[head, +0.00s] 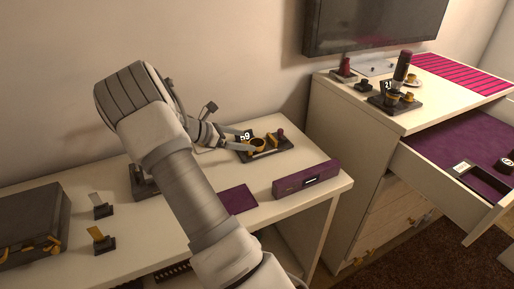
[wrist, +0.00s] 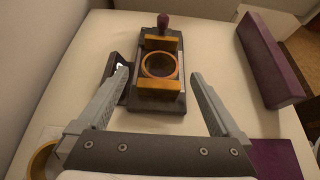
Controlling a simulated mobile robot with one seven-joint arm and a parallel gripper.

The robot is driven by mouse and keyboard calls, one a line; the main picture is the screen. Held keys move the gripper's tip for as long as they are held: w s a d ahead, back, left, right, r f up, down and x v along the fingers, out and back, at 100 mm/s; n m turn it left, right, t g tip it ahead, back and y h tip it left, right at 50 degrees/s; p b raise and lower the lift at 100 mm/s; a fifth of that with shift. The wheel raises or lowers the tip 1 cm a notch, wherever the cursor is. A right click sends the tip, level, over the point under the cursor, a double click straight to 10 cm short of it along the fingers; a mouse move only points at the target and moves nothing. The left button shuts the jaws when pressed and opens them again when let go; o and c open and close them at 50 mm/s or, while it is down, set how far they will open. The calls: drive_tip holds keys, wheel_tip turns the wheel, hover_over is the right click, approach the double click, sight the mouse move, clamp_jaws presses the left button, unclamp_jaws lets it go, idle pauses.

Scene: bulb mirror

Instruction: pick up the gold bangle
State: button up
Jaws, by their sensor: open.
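A gold ring, which looks like the gold bangle (wrist: 159,65), sits between two gold blocks of a dark clamp-like stand (wrist: 158,97) in the wrist view. In the head view the bangle (head: 258,144) shows in the same stand (head: 283,149) at the back of the white desk. My gripper (wrist: 160,77) is open and empty. Its two fingers are apart on either side of the stand, with the ring between and slightly beyond their tips. In the head view my gripper (head: 249,143) reaches the stand's left end. Whether a finger touches the stand is unclear.
A purple box (head: 306,180) and purple mat (head: 238,199) lie in front of the stand. A second gold ring-shaped rim (wrist: 42,160) is cut off at the wrist view's lower left. A dark case (head: 32,225) stands far left; an open drawer (head: 455,150) is at right.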

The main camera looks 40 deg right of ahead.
sight(255, 142)
drive_tip(key=b+x, duration=0.1)
drive_tip(key=x, duration=0.4)
drive_tip(key=shift+d+f+b, duration=0.15)
drive_tip(key=shift+d+b, duration=0.1)
drive_tip(key=shift+b, duration=0.05)
drive_tip(key=shift+c, duration=0.3)
drive_tip(key=c, duration=1.4)
